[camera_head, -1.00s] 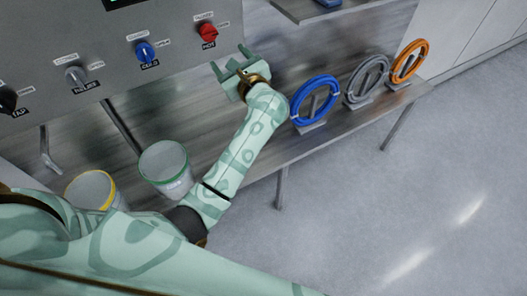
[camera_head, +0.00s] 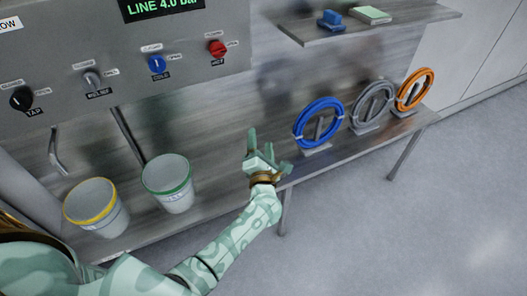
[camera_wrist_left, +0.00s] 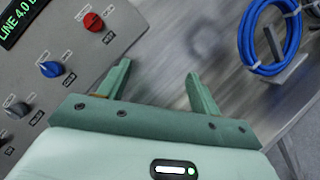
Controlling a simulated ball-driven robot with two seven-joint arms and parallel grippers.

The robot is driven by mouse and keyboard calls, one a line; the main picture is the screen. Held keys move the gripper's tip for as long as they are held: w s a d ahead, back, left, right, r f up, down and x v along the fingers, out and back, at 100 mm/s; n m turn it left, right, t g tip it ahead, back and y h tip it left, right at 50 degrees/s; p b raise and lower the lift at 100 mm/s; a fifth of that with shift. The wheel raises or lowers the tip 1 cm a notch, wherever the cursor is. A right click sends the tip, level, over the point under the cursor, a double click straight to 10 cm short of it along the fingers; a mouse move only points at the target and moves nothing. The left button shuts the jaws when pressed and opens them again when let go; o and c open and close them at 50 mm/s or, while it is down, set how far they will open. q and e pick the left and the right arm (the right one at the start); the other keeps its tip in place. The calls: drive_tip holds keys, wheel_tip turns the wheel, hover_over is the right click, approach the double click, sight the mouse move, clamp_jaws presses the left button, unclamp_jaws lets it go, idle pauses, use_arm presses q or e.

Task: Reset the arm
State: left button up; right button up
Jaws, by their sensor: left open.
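My left arm comes in from the lower left in the head view. Its pale green gripper (camera_head: 266,148) is over the bench, below the panel's right end and left of the blue hose coil (camera_head: 318,123). In the left wrist view the gripper (camera_wrist_left: 160,85) has its two fingers spread wide with nothing between them. The red knob (camera_wrist_left: 93,21) and blue knob (camera_wrist_left: 51,69) lie to its left there. My right gripper is not in view.
The control panel (camera_head: 120,60) carries several knobs and a green display. Yellow-rimmed (camera_head: 92,205) and green-rimmed (camera_head: 168,183) buckets stand on the bench left of my arm. Grey (camera_head: 372,106) and orange (camera_head: 414,90) coils stand right. A shelf (camera_head: 370,25) hangs above. Floor at right is clear.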

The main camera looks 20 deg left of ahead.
use_arm(q)
drive_tip(key=shift+s+d+f+m+h, duration=0.2)
drive_tip(key=shift+f+m+h, duration=0.1)
drive_tip(key=shift+f+m, duration=0.25)
drive_tip(key=d+f+m+h, duration=0.6)
drive_tip(key=f+m+h, duration=0.1)
drive_tip(key=m, duration=0.6)
drive_tip(key=s+d+f+m+g+h, duration=0.1)
drive_tip(key=s+f+m+g+h, duration=0.15)
drive_tip(key=s+f+m, duration=0.5)
drive_tip(key=s+d+f+m+g+h, duration=0.1)
drive_tip(key=s+f+m+g, duration=0.35)
drive_tip(key=f, duration=0.65)
drive_tip(key=s+a+f+m+g+y, duration=0.1)
drive_tip(key=s+a+f+m+g, duration=0.15)
drive_tip(key=s+f, duration=0.55)
drive_tip(key=s+a+f+m+g, duration=0.2)
drive_tip(key=s+f+m+g, duration=0.15)
drive_tip(key=s, duration=0.85)
drive_tip(key=s+a+f+m+g, duration=0.1)
drive_tip(key=s+a+f, duration=0.1)
drive_tip(key=s, duration=0.8)
drive_tip(key=s+a+f+m+g+y, duration=0.1)
drive_tip(key=s+a+f+g, duration=0.1)
drive_tip(key=s, duration=0.8)
drive_tip(key=shift+a, duration=0.6)
